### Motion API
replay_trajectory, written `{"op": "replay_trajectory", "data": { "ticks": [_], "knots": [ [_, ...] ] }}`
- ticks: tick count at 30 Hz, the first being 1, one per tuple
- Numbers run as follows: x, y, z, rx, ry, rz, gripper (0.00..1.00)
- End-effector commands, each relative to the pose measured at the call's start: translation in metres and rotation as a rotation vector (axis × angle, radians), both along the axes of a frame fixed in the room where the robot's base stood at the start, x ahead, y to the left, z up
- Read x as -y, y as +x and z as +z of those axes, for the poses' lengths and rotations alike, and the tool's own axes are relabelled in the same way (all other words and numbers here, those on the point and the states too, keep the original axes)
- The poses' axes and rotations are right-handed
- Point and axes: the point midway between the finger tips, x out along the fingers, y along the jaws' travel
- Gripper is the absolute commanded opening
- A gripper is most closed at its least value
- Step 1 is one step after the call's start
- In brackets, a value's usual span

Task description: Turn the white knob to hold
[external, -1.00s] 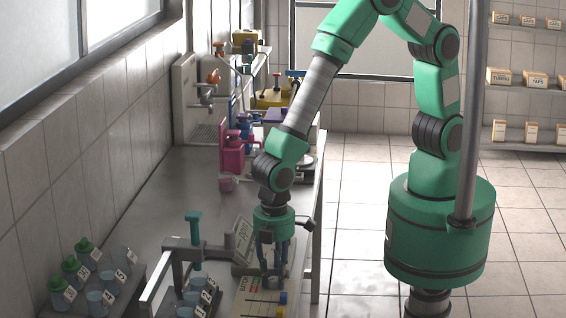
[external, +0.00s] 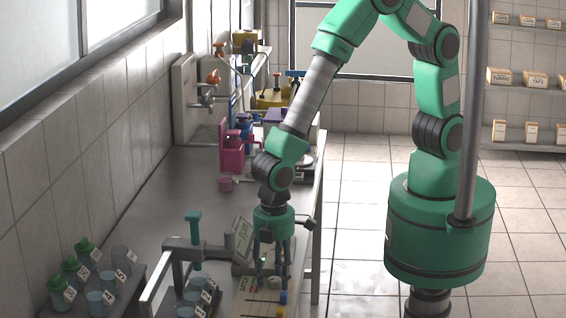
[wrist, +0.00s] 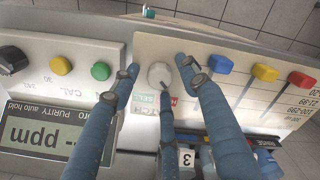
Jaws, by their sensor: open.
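The white knob (wrist: 158,76) shows in the wrist view between my spread fingers, with small printed labels below it; I cannot read its setting. It also shows small and pale in the external view (external: 276,282). My gripper (external: 269,271) points down over the front end of the bench, its fingers open around the knob. In the wrist view my gripper (wrist: 160,72) has one finger left of the knob, one to its right and one below it. I cannot tell whether any finger touches it.
To the right is a pale panel with blue (wrist: 219,64), yellow and red pieces. A clamp stand (external: 194,240) and labelled cups stand close by.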

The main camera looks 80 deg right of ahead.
Motion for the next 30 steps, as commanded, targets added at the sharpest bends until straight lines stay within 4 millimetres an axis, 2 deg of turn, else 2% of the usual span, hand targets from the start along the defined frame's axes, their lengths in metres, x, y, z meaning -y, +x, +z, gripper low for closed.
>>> {"op": "replay_trajectory", "data": {
  "ticks": [8,21,30],
  "knots": [
    [-0.001,0.001,0.024,0.003,0.002,0.000,0.45],
    [-0.001,0.000,0.093,0.001,0.002,0.000,0.45],
    [0.000,0.000,0.117,0.001,0.001,0.000,0.45]
  ]
}}
